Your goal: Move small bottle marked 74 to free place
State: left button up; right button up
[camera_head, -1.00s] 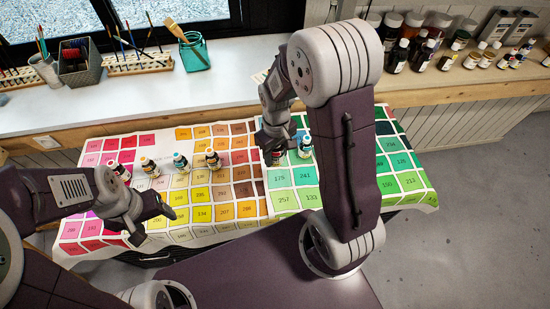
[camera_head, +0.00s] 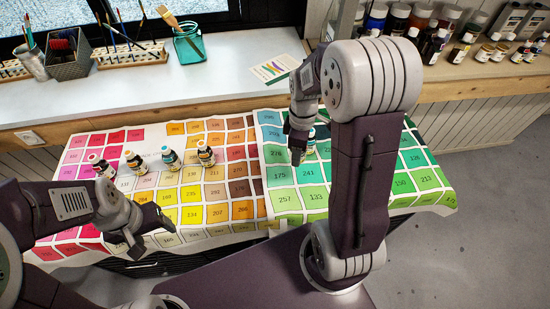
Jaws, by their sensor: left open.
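Another small bottle (camera_head: 311,142) with a blue-green cap stands on the green half, partly hidden by my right arm. No number 74 is readable on any label. My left gripper (camera_head: 149,236) is open and empty over the chart's front left. My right gripper (camera_head: 298,153) points down just left of the green-half bottle; its jaws do not show clearly.
A windowsill counter behind holds brush racks (camera_head: 130,55), a grey basket (camera_head: 69,58) and a teal jar (camera_head: 188,46). Many bottles crowd the shelf (camera_head: 480,80) at the back right. Much of the chart in front of the row is bare.

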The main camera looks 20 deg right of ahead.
send_over(275, 154)
notch_tip(275, 154, down, 7)
jog(key=shift+f, duration=2)
jog(key=shift+s+f, duration=0.1)
jog(key=o, duration=1.5)
jog(key=shift+c, duration=0.2)
notch_tip(275, 154, up, 12)
jog(key=s+a+m, duration=0.2)
jog(key=s+m, duration=0.3)
jog(key=s, duration=0.4)
jog(key=s+a+f+m+t, duration=0.1)
jog(key=s+a+m, duration=0.2)
jog(key=s+m, duration=0.3)
jog(key=s+p, duration=0.1)
jog(key=s, duration=0.3)
jog(key=shift+a, duration=0.15)
